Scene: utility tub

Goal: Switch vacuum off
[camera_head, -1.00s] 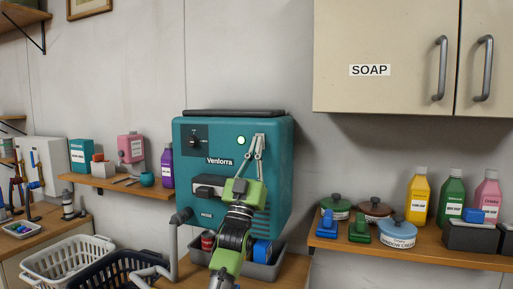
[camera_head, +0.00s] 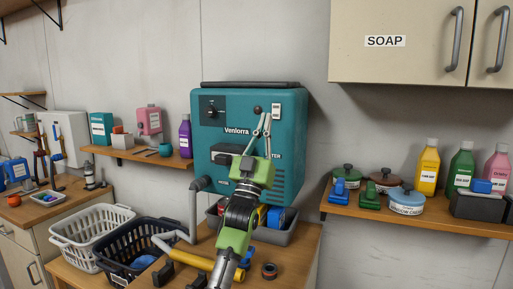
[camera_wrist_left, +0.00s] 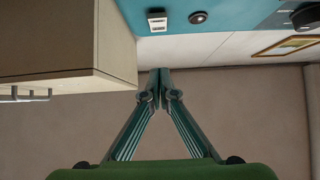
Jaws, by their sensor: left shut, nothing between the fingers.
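The vacuum is a teal box (camera_head: 285,160) marked "Venlorra", standing on the wooden counter. A dark dial (camera_head: 211,112) is at its upper left. A small white switch plate (camera_head: 276,110) is at its upper right, and it also shows in the left wrist view (camera_wrist_left: 157,20). The round indicator lamp (camera_head: 257,110) beside the plate is dark; it also shows in the wrist view (camera_wrist_left: 198,17). My left gripper (camera_head: 265,116) is shut and empty, its fingertips just below the switch plate in the head view. In the wrist view the fingertips (camera_wrist_left: 160,74) appear apart from the plate. My right gripper is out of view.
A grey hose (camera_head: 195,205) comes off the vacuum's left side. A grey bin (camera_head: 285,235), a yellow tube (camera_head: 193,260) and two baskets (camera_head: 88,225) (camera_head: 125,245) are around its base. A cabinet (camera_head: 395,60) marked "SOAP" hangs at upper right, above a shelf (camera_head: 400,217) of bottles.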

